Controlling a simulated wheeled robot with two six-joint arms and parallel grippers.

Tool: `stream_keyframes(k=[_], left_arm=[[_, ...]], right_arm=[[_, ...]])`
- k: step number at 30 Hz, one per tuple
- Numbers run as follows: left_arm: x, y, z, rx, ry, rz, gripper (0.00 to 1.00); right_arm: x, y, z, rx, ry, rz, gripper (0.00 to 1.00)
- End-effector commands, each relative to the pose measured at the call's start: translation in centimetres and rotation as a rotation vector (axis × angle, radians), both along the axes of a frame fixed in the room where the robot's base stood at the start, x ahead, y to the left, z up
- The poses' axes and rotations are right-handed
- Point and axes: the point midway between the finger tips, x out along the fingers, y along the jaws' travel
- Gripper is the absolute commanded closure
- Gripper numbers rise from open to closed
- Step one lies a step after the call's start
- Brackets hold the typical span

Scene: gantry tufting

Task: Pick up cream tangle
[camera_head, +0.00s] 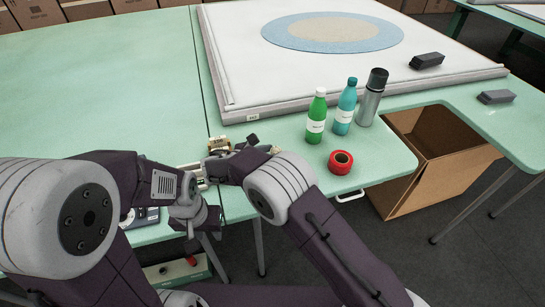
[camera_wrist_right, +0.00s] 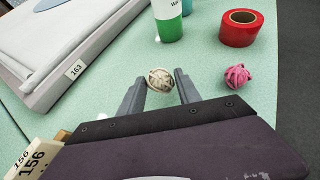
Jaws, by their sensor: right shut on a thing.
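The cream tangle (camera_wrist_right: 160,79), a small ball of pale strands, is between the two fingers of my right gripper (camera_wrist_right: 164,88) in the right wrist view. The fingers are shut on it, low over the green table. In the head view my right arm mostly hides that spot. A pink tangle (camera_wrist_right: 237,76) lies apart to the right in the wrist view. My left gripper (camera_head: 196,222) is at the table's front edge in the head view, away from the tangles. Its jaw opening is not clear.
A green bottle (camera_head: 317,117), a teal bottle (camera_head: 345,107), a grey flask (camera_head: 371,98) and red tape (camera_head: 341,162) stand to the right. A white board (camera_head: 240,70) lies behind. A tag marked 156 (camera_wrist_right: 32,157) is at the wrist view's lower left. An open cardboard box (camera_head: 440,170) stands below.

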Motion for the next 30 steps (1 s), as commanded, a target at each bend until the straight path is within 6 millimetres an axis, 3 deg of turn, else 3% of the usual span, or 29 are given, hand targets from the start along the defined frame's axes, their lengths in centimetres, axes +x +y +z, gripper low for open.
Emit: stream_keyframes(k=[1,15,21,30], left_arm=[[0.0,0.0,0.4,0.0,0.0,0.0,0.64],[0.0,0.0,0.8,0.0,0.0,0.0,0.64],[0.0,0.0,0.8,0.0,0.0,0.0,0.64],[0.0,0.0,0.8,0.0,0.0,0.0,0.64]], right_arm=[[0.1,0.1,1.4,0.003,-0.004,0.001,0.97],[0.2,-10.0,7.2,0.002,-0.004,-0.002,0.97],[0.2,-11.5,8.1,0.0,-0.002,0.0,0.97],[0.2,-11.7,8.1,0.0,-0.002,0.002,0.97]])
